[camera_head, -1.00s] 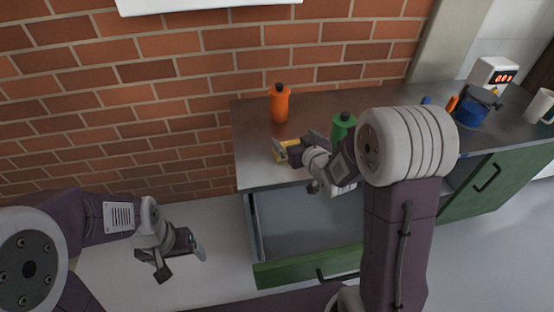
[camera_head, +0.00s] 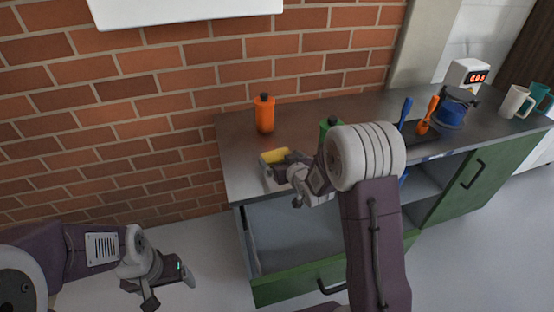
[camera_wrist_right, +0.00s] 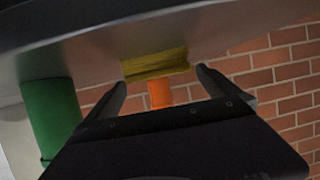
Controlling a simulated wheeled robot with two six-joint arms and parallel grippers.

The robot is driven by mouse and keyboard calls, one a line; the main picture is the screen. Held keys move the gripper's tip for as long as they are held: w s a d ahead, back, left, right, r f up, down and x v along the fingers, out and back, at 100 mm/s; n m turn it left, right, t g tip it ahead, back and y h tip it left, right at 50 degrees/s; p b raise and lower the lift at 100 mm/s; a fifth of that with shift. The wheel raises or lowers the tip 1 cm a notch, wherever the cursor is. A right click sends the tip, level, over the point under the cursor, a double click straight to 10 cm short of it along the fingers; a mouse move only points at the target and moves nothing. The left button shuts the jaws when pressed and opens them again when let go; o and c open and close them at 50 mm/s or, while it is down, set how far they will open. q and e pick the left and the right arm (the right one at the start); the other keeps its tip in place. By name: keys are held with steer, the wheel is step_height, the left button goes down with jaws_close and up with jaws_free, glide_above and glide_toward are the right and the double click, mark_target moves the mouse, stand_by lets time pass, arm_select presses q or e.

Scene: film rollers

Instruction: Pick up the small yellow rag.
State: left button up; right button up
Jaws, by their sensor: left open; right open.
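The small yellow rag (camera_head: 275,156) lies on the grey counter top near its left end. It also shows in the right wrist view (camera_wrist_right: 155,63), ahead of the fingers and roughly centred between them. My right gripper (camera_head: 277,171) is open and empty, low over the counter right beside the rag. In the right wrist view its two fingers (camera_wrist_right: 161,78) stand wide apart; I cannot tell whether they touch the rag. My left gripper (camera_head: 168,287) is open and empty, away from the counter at the lower left.
An orange bottle (camera_head: 264,114) stands behind the rag. A green bottle (camera_wrist_right: 50,112) stands close to my right gripper, partly hidden by my arm in the head view. A blue pot (camera_head: 453,110), an orange-handled tool (camera_head: 428,115) and mugs (camera_head: 515,101) are further right. An open drawer (camera_head: 300,235) lies below.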

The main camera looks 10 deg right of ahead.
steer(key=x, duration=0.4)
steer(key=shift+w+f, duration=0.2)
steer(key=shift+f, duration=0.2)
steer(key=shift+s+r, duration=0.1)
steer(key=shift+c, duration=0.7)
steer(key=c, duration=0.9)
step_height(320, 180, up, 10)
steer(key=shift+r+p, duration=0.1)
steer(key=shift+p, duration=1)
steer(key=shift+c, duration=0.2)
step_height(320, 180, up, 13)
steer(key=p, duration=1.2)
steer(key=shift+p, duration=0.4)
steer(key=b, duration=1.4)
glide_above(276, 153)
steer(key=f, duration=1.4)
steer(key=shift+s+f, duration=0.35)
steer(key=shift+s, duration=0.05)
step_height(276, 153, down, 7)
steer(key=shift+f+b, duration=0.1)
steer(key=shift+b, duration=0.4)
